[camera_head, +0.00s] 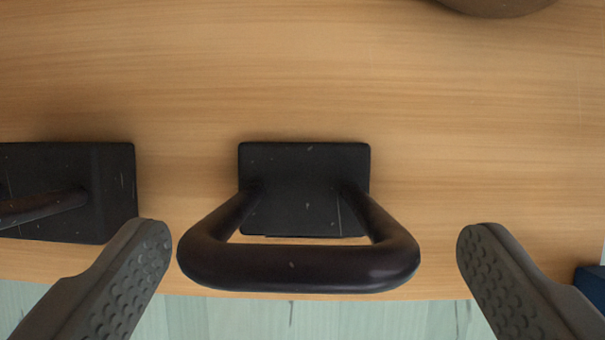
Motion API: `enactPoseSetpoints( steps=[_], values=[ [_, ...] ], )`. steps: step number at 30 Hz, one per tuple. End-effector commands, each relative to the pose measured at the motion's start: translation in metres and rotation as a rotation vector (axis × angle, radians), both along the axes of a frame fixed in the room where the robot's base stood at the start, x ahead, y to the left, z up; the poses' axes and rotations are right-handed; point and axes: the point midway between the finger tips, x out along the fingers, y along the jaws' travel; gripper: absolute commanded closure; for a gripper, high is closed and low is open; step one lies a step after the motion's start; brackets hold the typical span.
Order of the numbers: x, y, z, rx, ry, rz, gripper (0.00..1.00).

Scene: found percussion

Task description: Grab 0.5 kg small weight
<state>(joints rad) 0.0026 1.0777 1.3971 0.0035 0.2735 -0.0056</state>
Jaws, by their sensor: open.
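A black weight (304,182) with a flat rectangular base and a looped handle (300,268) sits on the wooden table in the middle of the view. Its handle rises towards the camera, near the table's front edge. No size marking is readable on it. My gripper (314,245) is open, with one textured finger to the left of the handle and one to the right. The handle lies between the fingertips with a gap on both sides, and the gripper is empty. A second black weight (110,195) stands at the left, partly cut off by the frame.
The wooden table (300,80) is clear behind the weights. Part of a dark brown round object (495,5) shows at the top right. A dark blue object (592,285) is at the right edge. Pale floorboards (250,318) show below the table edge.

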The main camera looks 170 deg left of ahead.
Motion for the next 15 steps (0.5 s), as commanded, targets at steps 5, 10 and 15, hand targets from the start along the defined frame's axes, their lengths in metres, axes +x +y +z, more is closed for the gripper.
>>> enactPoseSetpoints(
  steps=[5, 10, 15],
  values=[
    [0.006, 0.004, -0.018, 0.0, 0.002, 0.0, 0.09],
    [0.015, 0.005, -0.036, 0.0, 0.001, 0.0, 0.09],
    [0.019, 0.005, -0.045, 0.0, 0.001, 0.0, 0.09]
  ],
)
